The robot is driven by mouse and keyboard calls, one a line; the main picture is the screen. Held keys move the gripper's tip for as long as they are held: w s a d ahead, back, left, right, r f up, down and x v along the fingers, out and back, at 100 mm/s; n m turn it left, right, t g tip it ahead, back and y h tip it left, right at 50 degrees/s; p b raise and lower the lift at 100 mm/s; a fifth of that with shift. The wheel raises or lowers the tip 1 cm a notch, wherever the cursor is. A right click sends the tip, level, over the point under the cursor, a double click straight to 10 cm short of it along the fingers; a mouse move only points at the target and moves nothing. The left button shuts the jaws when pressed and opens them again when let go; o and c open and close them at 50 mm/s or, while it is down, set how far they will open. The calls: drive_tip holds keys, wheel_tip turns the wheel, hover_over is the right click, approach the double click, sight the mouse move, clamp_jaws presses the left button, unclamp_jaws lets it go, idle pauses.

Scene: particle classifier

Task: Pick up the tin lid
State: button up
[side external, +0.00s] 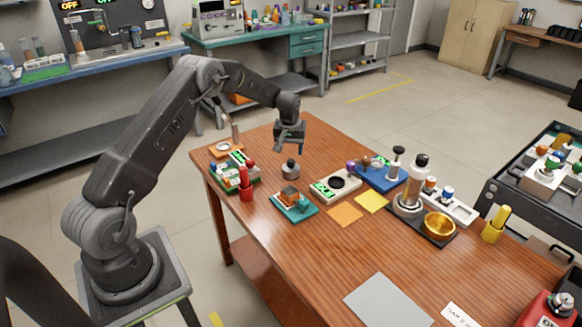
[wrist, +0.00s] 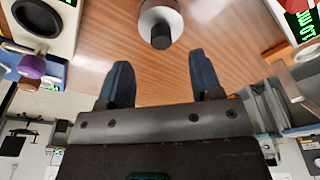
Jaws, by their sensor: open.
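A small round grey piece with a dark knob on top (side external: 290,170), which looks like the tin lid, stands on the wooden table. I cannot tell whether a tin is under it. In the wrist view the same lid (wrist: 146,18) is at the top centre, partly cut off by the frame edge, with its dark knob pointing toward my fingers. My gripper (side external: 289,149) is above the lid and apart from it. In the wrist view my gripper (wrist: 161,80) has its two dark fingers spread with nothing between them.
Orange (side external: 345,215) and yellow (side external: 371,202) squares lie farther right. The near table (side external: 300,255) is bare.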

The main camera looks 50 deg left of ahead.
sight(291, 161)
drive_tip(key=shift+w+a+f, duration=0.15)
drive_tip(key=shift+a+f, duration=0.05)
drive_tip(key=shift+f, duration=0.8)
drive_tip(key=shift+w+a+f, duration=0.15)
drive_tip(key=shift+w+f, duration=0.05)
drive_tip(key=shift+f, duration=0.85)
drive_tip(key=shift+w+a+f, duration=0.15)
drive_tip(key=shift+a+f, duration=0.05)
drive_tip(key=shift+f, duration=0.8)
drive_tip(key=c, duration=1)
drive_tip(key=shift+r, duration=0.1)
